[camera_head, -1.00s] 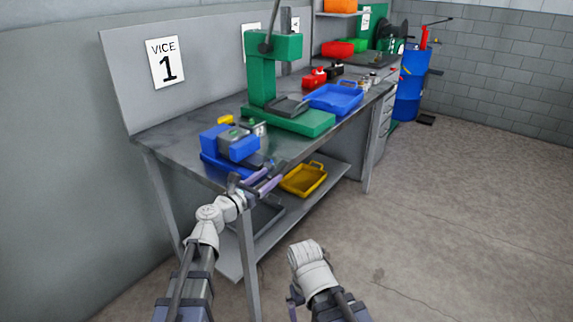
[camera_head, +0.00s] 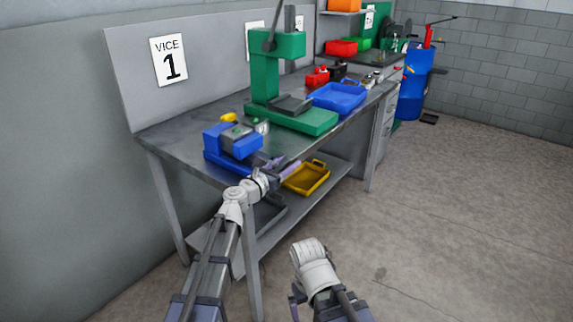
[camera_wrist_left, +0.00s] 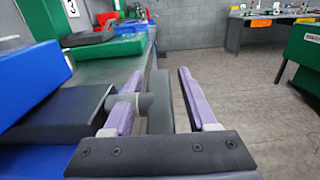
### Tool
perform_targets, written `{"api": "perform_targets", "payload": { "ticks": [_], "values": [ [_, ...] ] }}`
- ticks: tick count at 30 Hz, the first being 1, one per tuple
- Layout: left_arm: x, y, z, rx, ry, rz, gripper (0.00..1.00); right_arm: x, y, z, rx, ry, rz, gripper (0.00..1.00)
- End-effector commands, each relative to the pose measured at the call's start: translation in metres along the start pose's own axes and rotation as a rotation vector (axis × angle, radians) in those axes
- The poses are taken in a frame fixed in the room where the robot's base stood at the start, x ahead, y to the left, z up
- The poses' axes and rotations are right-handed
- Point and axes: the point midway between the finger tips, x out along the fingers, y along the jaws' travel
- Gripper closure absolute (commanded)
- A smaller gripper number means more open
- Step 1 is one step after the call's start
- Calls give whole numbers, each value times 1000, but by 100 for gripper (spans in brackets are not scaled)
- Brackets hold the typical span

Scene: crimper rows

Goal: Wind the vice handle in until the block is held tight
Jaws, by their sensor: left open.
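The blue vice (camera_head: 216,139) is on the near end of the bench. A grey block (camera_head: 236,133) appears to sit between its jaws; whether it is clamped I cannot tell. In the left wrist view, the vice (camera_wrist_left: 25,90) is at the left and a grey screw cylinder (camera_wrist_left: 120,106) leads to the upright grey handle bar (camera_wrist_left: 159,103). My left gripper (camera_head: 282,170) is at the front of the vice, mostly behind its own wrist. Its purple fingers (camera_wrist_left: 160,92) are open, one on each side of the bar. My right arm hangs low in front; its gripper is hardly visible.
A green press (camera_head: 264,80) and a blue tray (camera_head: 338,97) stand farther along the bench (camera_head: 185,140). A yellow tray (camera_head: 306,178) lies on the lower shelf.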

Motion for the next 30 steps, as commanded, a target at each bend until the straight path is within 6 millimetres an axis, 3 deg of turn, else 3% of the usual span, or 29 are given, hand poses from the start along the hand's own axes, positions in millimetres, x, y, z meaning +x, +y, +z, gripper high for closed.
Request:
{"api": "perform_targets", "payload": {
  "ticks": [2,17,30],
  "values": [
    [0,0,0,0,0,0,45,0,0,0,0,0,0,0],
    [0,0,0,0,0,0,100,0,0,0,0,0,0,0],
    [0,0,1,0,14,0,100,-4,0,0,0,0,0,0]
  ]
}}
